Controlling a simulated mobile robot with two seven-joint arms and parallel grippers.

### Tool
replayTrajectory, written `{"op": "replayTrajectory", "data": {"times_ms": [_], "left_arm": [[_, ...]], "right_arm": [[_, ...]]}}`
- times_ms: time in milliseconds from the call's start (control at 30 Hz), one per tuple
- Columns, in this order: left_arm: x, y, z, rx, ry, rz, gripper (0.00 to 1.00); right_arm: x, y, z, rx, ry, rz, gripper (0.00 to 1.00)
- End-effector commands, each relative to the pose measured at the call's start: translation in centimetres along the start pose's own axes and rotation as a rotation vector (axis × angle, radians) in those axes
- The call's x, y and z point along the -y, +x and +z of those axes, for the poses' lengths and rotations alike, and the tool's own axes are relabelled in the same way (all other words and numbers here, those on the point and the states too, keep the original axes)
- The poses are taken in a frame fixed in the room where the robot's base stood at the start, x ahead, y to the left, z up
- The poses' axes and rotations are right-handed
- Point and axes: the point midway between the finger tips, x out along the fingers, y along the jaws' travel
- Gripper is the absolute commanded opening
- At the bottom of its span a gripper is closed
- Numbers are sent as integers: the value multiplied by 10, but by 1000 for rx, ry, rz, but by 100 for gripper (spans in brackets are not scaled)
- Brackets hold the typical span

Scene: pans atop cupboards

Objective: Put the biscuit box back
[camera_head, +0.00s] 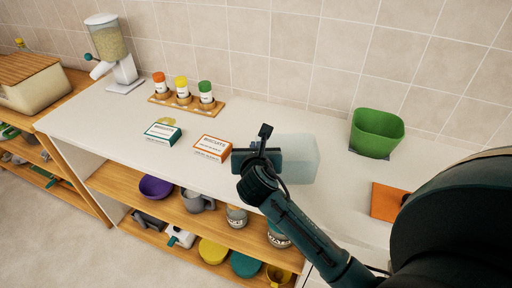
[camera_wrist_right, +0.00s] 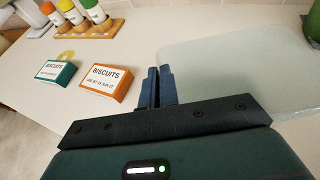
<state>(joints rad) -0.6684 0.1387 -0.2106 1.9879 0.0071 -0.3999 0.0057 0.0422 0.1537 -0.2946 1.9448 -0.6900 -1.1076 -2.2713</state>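Two biscuit boxes lie on the white counter: one white with orange edges (camera_head: 212,148) and one white with teal edges (camera_head: 163,134). Both labels read BISCUITS in the right wrist view, on the orange box (camera_wrist_right: 103,82) and the teal box (camera_wrist_right: 55,71). My right gripper (camera_head: 265,130) is between the orange box and the container. Its fingers (camera_wrist_right: 160,72) are together with nothing between them, apart from the orange box. My left gripper is out of view.
A spice rack (camera_head: 187,103) with three jars, a cereal dispenser (camera_head: 111,50) and a green bin (camera_head: 376,132) stand along the back. Shelves below hold a purple bowl (camera_head: 155,187) and cookware. The front-left counter is clear.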

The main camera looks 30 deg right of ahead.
Motion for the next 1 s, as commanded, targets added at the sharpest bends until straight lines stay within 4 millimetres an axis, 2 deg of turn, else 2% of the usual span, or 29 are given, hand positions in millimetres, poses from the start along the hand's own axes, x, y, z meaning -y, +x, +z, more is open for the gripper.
{"op": "replayTrajectory", "data": {"times_ms": [33, 333, 633, 767, 1000], "left_arm": [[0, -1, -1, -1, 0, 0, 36], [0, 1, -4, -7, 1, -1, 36], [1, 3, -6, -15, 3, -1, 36], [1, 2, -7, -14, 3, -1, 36], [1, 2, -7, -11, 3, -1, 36]], "right_arm": [[0, 0, -1, 1, -2, 0, 0], [0, 1, -2, 0, 0, 0, 24], [0, -1, 1, 0, 1, 1, 24], [0, -19, 0, -1, -1, 3, 24], [-1, -72, 1, -1, 1, 4, 24]]}}
